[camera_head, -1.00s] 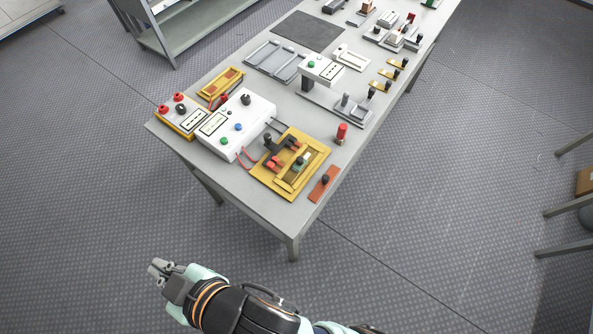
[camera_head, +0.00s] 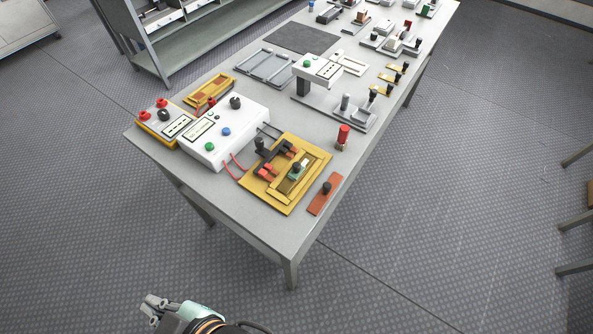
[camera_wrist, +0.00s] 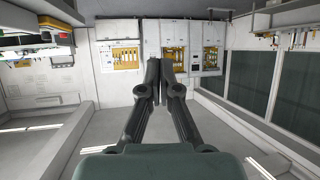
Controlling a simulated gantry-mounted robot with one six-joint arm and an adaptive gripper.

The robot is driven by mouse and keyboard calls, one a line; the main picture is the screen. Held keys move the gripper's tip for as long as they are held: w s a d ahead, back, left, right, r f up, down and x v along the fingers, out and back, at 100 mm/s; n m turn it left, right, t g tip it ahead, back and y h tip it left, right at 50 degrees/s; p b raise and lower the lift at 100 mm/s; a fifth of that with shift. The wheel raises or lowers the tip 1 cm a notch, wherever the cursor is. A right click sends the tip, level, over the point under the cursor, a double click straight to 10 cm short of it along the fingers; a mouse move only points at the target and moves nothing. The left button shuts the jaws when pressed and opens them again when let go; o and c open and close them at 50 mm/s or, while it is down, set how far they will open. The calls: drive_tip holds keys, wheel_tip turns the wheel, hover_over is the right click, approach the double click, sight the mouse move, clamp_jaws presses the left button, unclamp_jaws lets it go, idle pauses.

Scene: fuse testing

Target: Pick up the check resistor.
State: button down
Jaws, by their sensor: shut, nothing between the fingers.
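I cannot tell for sure which small part is the check resistor. A red cylinder (camera_head: 344,136) stands upright on the table, right of the yellow fixture (camera_head: 284,203). A small pale green part (camera_head: 299,171) sits in that fixture. A flat orange-brown piece with a dark knob (camera_head: 325,195) lies near the table's right edge. My gripper (camera_head: 150,304) is low in the head view, off the table's near end and apart from everything on it. In the wrist view my gripper (camera_wrist: 157,77) has its fingertips together, with nothing between them.
The grey table (camera_head: 255,222) has a bare near end. A white meter box (camera_head: 222,138) and a yellow-sided box with red terminals (camera_head: 164,121) stand left of the fixture, with red leads between box and fixture. A grey stand (camera_head: 333,107) is behind.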

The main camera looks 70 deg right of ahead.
drive_tip(key=c, duration=1.9)
unclamp_jaws()
drive_tip(key=o, duration=1)
drive_tip(key=w+d+m+g+h+p, duration=0.2)
drive_tip(key=w+d+m+g+p, duration=0.25)
drive_tip(key=d+m+p, duration=0.4)
drive_tip(key=m+g+y+p, duration=0.2)
drive_tip(key=m+g+p, duration=0.7)
drive_tip(key=m, duration=1.8)
hover_over(298, 165)
drive_tip(key=p, duration=0.1)
wheel_tip(298, 165, down, 2)
drive_tip(key=shift+d+f+n+t, duration=0.15)
drive_tip(key=shift+f+n+t, duration=0.1)
drive_tip(key=shift+t, duration=0.1)
drive_tip(key=shift+f+b, duration=0.9)
drive_tip(key=shift+f, duration=3.15)
